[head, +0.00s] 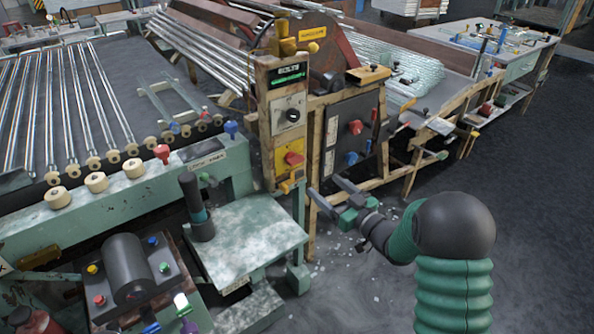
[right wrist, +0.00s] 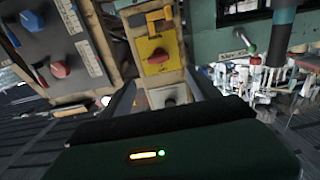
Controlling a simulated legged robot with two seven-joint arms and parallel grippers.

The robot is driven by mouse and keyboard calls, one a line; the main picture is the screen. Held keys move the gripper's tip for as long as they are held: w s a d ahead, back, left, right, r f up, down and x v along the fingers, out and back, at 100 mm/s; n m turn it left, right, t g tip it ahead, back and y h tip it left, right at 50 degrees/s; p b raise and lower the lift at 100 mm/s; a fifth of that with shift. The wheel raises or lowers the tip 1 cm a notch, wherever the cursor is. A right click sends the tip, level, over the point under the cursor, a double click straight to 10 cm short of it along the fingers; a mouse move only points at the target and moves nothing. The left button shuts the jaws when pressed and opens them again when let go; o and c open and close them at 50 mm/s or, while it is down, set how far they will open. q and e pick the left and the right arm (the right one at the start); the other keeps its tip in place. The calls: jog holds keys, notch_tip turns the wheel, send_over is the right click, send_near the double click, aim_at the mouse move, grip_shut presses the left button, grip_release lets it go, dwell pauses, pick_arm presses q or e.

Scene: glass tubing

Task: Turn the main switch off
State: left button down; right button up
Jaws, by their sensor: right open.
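A red rotary knob on a yellow plate (head: 290,158), which looks like the main switch, is on the wooden post. In the right wrist view, the yellow plate (right wrist: 156,50) with its red knob (right wrist: 158,57) lies ahead, between the directions of the fingers. My right gripper (head: 325,187) is open and empty, below and to the right of this switch in the head view, apart from it. It also shows in the right wrist view (right wrist: 161,82). The knob's exact setting is too small to tell. My left gripper is not in view.
A black knob (head: 292,115) is above the yellow plate on the same post. A dark panel (head: 338,140) to the right carries a red knob (head: 355,127) and a blue knob (head: 351,158). A green-topped stand (head: 245,240) is at lower left. Floor at right is clear.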

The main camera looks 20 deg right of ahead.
aim_at(299, 163)
jog(key=b+x, duration=0.1)
jog(key=x, duration=0.5)
jog(key=b+x, duration=0.1)
jog(key=x, duration=0.5)
jog(key=shift+w+f, duration=0.2)
jog(key=shift+w, duration=0.15)
jog(key=shift+d, duration=0.1)
jog(key=shift+c, duration=0.8)
jog(key=c, duration=1.2)
